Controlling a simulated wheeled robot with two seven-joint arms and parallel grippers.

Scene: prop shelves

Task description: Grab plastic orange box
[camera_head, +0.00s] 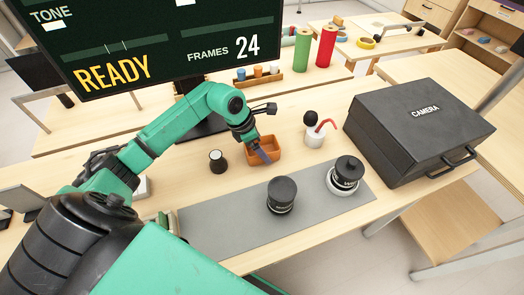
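A small open orange box (265,149) stands on the wooden table, just behind the grey mat. My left gripper (262,154) reaches down to it from the upper left. Its dark finger end overlaps the box's left part and front wall in the picture. Whether the fingers touch or grip the wall cannot be told, and the gap between them is not clear. The box sits level on the table. My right gripper is not in view.
Lens-like black cylinders (281,195) and (345,176) stand on the grey mat (215,229). A small black-and-white piece (217,161) is left of the box. A white cup with a red tube (315,136) and a black camera case (416,125) are right. A monitor (170,40) stands behind.

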